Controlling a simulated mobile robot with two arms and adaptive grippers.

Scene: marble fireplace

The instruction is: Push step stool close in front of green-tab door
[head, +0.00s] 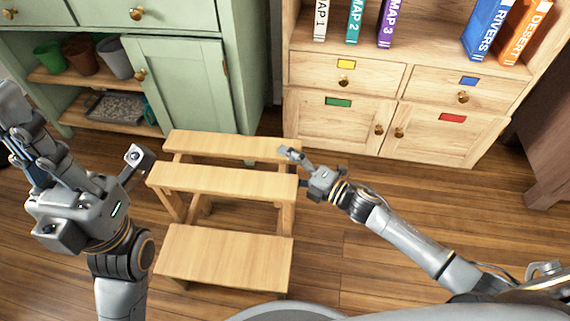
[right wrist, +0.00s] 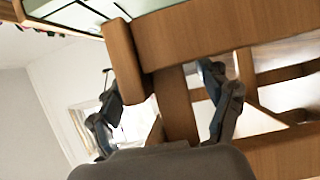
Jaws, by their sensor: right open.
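The light wooden step stool (head: 225,183), with three treads, stands on the floor left of centre in the head view. It stands mostly in front of the green cabinet, left of the green-tab door (head: 345,118) of the wooden bookcase. My right gripper (head: 296,166) is open at the stool's right side, near its upper treads. In the right wrist view the open fingers (right wrist: 168,112) lie either side of a wooden stool leg (right wrist: 174,98); contact is unclear. My left gripper (head: 76,128) is open and empty, left of the stool.
The green cabinet (head: 185,85) stands behind the stool, with pots and a tray on its open shelves. The bookcase's red-tab door (head: 450,125) is right of the green-tab door. The floor (head: 350,240) before the bookcase is clear except for my right arm.

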